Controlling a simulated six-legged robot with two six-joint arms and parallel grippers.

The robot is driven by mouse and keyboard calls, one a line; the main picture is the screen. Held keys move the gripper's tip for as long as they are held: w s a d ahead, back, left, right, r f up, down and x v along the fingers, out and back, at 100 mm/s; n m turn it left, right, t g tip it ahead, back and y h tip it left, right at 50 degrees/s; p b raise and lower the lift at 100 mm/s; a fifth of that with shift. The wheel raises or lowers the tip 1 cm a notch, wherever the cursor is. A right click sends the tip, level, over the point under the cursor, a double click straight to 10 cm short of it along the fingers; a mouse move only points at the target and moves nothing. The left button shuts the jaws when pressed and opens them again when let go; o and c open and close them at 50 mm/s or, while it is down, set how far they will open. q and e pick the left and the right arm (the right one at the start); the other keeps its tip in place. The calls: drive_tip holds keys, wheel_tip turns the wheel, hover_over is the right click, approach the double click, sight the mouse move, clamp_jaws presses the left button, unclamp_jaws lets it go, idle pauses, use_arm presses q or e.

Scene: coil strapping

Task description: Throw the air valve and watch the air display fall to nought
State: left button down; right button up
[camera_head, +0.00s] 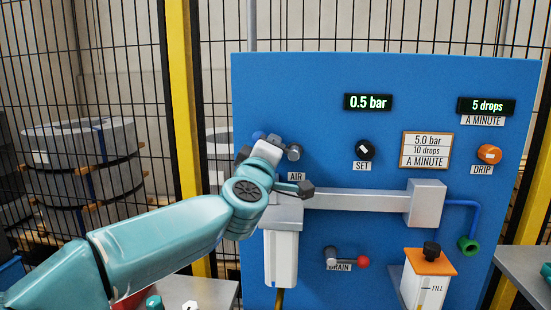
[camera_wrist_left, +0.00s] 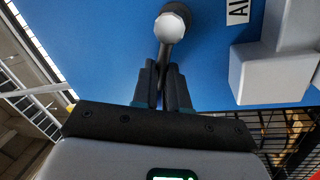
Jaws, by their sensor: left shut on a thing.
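The air display (camera_head: 368,102) on the blue panel reads 0.5 bar in green. The air valve (camera_head: 293,152) is a grey hub above the AIR label, with a blue knob (camera_head: 258,135) showing to its left. My left gripper (camera_head: 278,143) is at the valve, partly hiding its lever. In the left wrist view the pale round hub (camera_wrist_left: 173,22) stands just beyond my fingers (camera_wrist_left: 163,88), which are closed around the dark lever. The lever's far end is hidden there. My right gripper is out of view.
The panel (camera_head: 320,75) also carries a SET knob (camera_head: 365,150), an orange DRIP knob (camera_head: 489,154), a drain lever with red ball (camera_head: 363,262) and a drops display (camera_head: 486,106). A grey pipe (camera_head: 355,197) runs close below my gripper. Strapped coils (camera_head: 80,150) stand behind the mesh fence.

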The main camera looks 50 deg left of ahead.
use_arm(q)
drive_tip(key=shift+s+a+f+n+g+y+b, duration=0.2)
drive_tip(key=shift+f+n+b, duration=0.35)
drive_tip(key=shift+n, duration=0.4)
drive_tip(key=shift+w+d+f+n+g+y+b, duration=0.15)
drive_tip(key=shift+f+n+y+b, duration=0.2)
drive_tip(key=shift+n+b, duration=0.45)
drive_tip(key=shift+s+a+f+n+g+y+b, duration=0.2)
drive_tip(key=shift+f+n+b, duration=0.3)
drive_tip(key=shift+n, duration=0.55)
drive_tip(key=shift+w+d+n, duration=0.15)
drive_tip(key=shift+n, duration=0.15)
drive_tip(key=c, duration=1.3)
unclamp_jaws()
drive_tip(key=shift+o, duration=0.8)
drive_tip(key=shift+s+r, duration=0.25)
drive_tip(key=shift+s, duration=0.1)
drive_tip(key=v, duration=1.6)
drive_tip(key=shift+f+b, duration=0.2)
drive_tip(key=shift+b, duration=0.1)
drive_tip(key=shift+d, duration=0.1)
